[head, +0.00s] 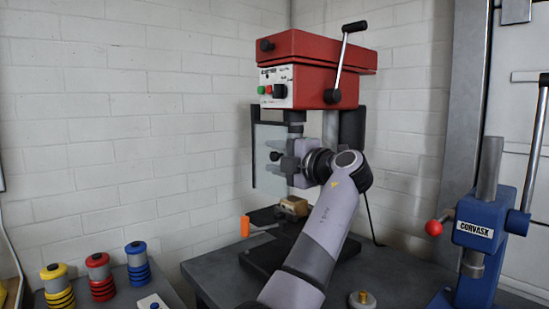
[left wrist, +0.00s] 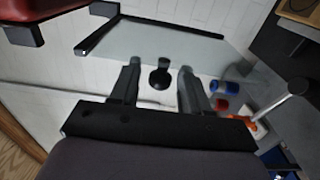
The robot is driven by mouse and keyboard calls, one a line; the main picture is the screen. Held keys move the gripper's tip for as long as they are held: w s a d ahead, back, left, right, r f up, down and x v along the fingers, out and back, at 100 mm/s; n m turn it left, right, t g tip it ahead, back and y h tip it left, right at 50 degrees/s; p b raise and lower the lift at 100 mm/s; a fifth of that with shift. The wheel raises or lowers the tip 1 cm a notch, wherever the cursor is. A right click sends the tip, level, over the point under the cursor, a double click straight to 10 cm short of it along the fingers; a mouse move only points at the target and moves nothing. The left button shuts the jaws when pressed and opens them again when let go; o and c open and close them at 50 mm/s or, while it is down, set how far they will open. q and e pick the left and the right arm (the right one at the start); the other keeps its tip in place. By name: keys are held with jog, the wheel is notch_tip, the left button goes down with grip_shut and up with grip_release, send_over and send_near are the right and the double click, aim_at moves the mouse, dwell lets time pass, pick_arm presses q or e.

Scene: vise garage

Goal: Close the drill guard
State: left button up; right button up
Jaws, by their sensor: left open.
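The drill press has a red head (head: 315,70) and stands on a dark bench against the white brick wall. Its drill guard (head: 268,130) is a clear panel with a dark edge strip, hanging upright below the head's left side. The panel also fills the upper middle of the left wrist view (left wrist: 200,47). A black knob (left wrist: 160,77) shows on the panel. My left gripper (head: 276,156) is open at the guard, with its fingers on either side of the knob in the left wrist view. I cannot tell whether they touch it. My right gripper is not in view.
A small vise with an orange handle (head: 245,226) sits below the guard. A blue arbor press (head: 478,240) stands at the right. Yellow, red and blue ring stacks (head: 102,278) stand at the lower left. A small brass-coloured knob (head: 362,298) is on the bench front.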

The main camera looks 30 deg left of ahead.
pick_arm(q)
jog(key=b+v, duration=0.1)
jog(key=v, duration=0.5)
jog(key=shift+d, duration=0.2)
jog(key=shift+s, duration=0.15)
